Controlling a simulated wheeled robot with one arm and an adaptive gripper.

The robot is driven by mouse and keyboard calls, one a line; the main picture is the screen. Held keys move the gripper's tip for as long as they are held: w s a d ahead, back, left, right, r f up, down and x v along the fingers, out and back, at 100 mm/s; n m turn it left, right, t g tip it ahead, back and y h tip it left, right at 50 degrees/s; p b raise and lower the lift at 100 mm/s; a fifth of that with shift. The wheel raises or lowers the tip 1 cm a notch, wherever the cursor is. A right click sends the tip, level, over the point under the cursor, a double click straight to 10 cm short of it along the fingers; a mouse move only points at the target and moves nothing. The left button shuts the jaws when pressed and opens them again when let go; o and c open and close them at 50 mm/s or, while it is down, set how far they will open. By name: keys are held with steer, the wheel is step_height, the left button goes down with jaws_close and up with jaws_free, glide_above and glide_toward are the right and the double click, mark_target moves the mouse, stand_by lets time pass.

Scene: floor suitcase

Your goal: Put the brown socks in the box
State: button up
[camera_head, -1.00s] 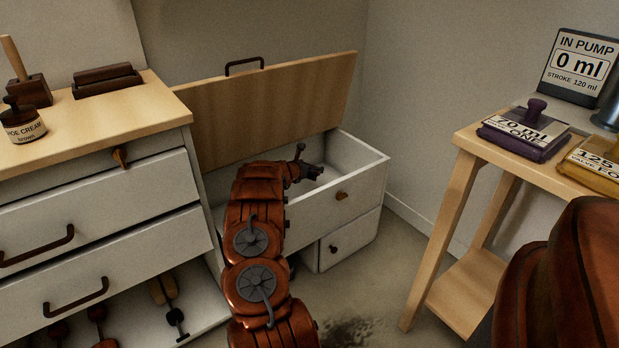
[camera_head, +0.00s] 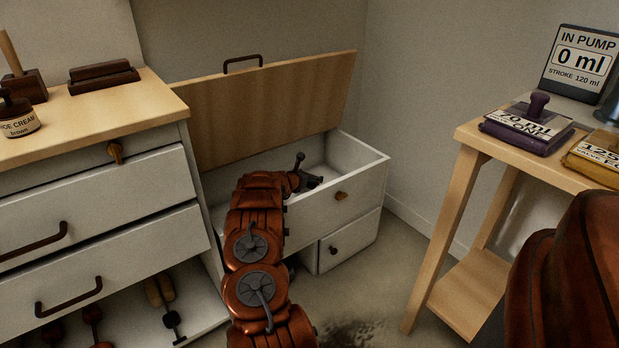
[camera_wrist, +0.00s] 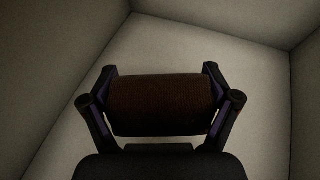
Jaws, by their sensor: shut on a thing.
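The brown socks (camera_wrist: 162,103) show in the wrist view as a dark brown knitted roll. My gripper (camera_wrist: 162,100) is shut on the roll, with a finger at each end of it. In the head view my gripper (camera_head: 308,181) is down inside the white box (camera_head: 360,157), below its rim, and the socks are hidden there by my arm and the box's front wall. The box's wooden lid (camera_head: 280,105) stands raised and leans back. In the wrist view pale inner walls and a bare floor (camera_wrist: 190,55) lie around the socks; I cannot tell whether the socks touch the floor.
A white drawer cabinet (camera_head: 90,190) with a wooden top stands at the left, close to the box. A wooden side table (camera_head: 460,150) with labelled blocks stands at the right. A small drawer (camera_head: 350,240) is under the box.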

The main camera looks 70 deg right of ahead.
steer(key=o, duration=0.8)
steer(key=shift+o, duration=0.2)
steer(key=shift+r+p, duration=0.8)
steer(key=shift+p, duration=0.1)
steer(key=p+v, duration=0.1)
steer(key=v, duration=1)
steer(key=shift+a+p, duration=0.35)
steer(key=shift+a, duration=0.1)
steer(key=shift+w, duration=0.1)
